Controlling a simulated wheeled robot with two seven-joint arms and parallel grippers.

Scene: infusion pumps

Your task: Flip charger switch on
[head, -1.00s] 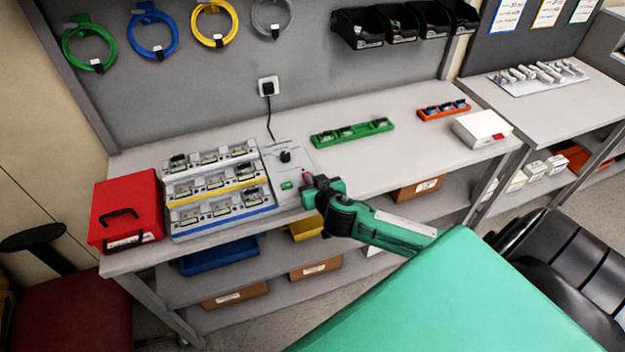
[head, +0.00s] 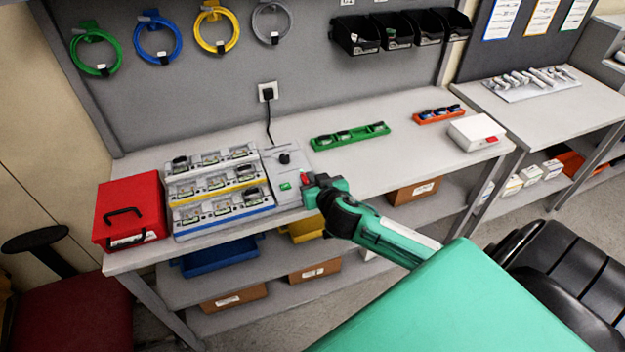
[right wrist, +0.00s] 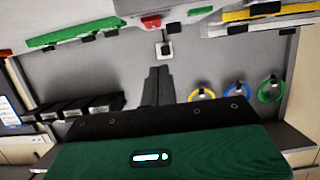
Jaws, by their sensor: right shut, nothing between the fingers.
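The charger is a light grey unit (head: 281,171) on the bench, to the right of the rows of docked devices. It has a black knob or plug (head: 284,158), a small green element (head: 286,187) and a red element (head: 305,178), perhaps the switch, at its right front. The red part also shows in the right wrist view (right wrist: 150,22). My right gripper (head: 311,182) is shut and empty, close by the red part and partly in front of it. I cannot tell if they touch. Its black fingers show together in the right wrist view (right wrist: 157,85). My left gripper is out of view.
The device racks (head: 212,188) and a red case (head: 130,209) stand left of the charger. A green tray (head: 349,136), an orange tray (head: 438,115) and a white box (head: 477,133) lie to the right. A cord runs to a wall outlet (head: 267,92). Bench between is clear.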

